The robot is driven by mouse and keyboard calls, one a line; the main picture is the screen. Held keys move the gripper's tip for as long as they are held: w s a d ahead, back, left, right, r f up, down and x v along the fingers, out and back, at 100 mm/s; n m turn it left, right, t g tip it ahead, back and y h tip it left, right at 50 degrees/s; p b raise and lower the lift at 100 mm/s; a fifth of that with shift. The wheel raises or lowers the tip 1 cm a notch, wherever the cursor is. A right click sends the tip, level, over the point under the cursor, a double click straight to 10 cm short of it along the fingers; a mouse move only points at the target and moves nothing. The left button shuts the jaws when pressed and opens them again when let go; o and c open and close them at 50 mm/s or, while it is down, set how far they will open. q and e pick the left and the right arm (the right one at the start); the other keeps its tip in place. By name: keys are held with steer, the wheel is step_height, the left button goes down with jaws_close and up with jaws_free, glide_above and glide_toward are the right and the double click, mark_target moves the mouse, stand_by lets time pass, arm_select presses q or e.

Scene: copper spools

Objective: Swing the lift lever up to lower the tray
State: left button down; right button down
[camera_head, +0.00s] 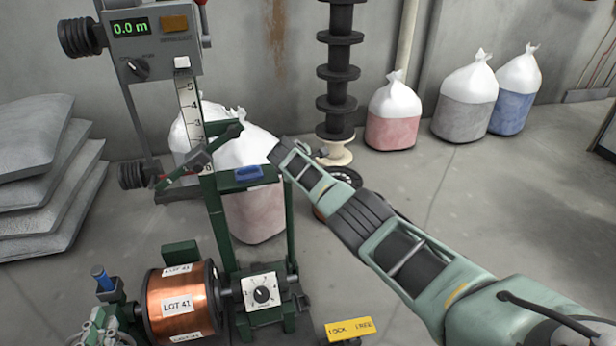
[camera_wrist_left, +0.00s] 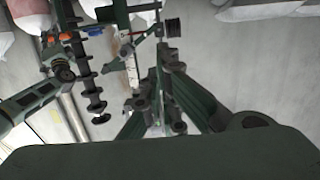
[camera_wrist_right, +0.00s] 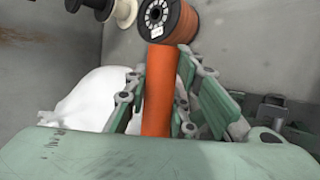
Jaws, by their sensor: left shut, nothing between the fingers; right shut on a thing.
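In the right wrist view an orange bar, seemingly the lift lever's handle (camera_wrist_right: 160,95), stands between the fingers of my right gripper (camera_wrist_right: 163,72), which is shut on it. In the head view my right gripper (camera_head: 298,168) reaches in from the lower right beside the green winder frame (camera_head: 217,225); its handle is hidden there. My left gripper (camera_wrist_left: 160,88) is shut and empty in the left wrist view; it seems to show at the lower left of the head view (camera_head: 104,320). I cannot clearly make out the tray.
A copper spool (camera_head: 173,302) marked LOT 41 sits on the winder. A gauge column (camera_head: 150,62) reads 0.0 m. Grey sacks (camera_head: 50,170) are stacked at left. A column of black spools (camera_head: 338,75) and several bags (camera_head: 392,110) stand behind. The floor at right is clear.

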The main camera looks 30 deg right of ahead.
arm_select(q)
steer(key=shift+w+d+r+t+h+b, duration=0.15)
steer(key=shift+r+t, duration=0.25)
steer(key=shift+r, duration=0.4)
steer(key=shift+w+d+r+t+h+b, duration=0.1)
steer(key=shift+w+d+r+t+h, duration=0.1)
steer(key=shift+r+t, duration=0.4)
steer(key=shift+w+d+r+t+h+b, duration=0.1)
steer(key=shift+w+d+r+t+h, duration=0.1)
steer(key=shift+r, duration=0.75)
arm_select(e)
steer(key=shift+w+d+r, duration=0.1)
steer(key=shift+w, duration=0.5)
steer(key=c, duration=1.5)
jaws_free()
arm_select(q)
steer(key=shift+a+f, duration=0.1)
arm_select(e)
steer(key=shift+s, duration=0.1)
steer(key=shift+v, duration=6)
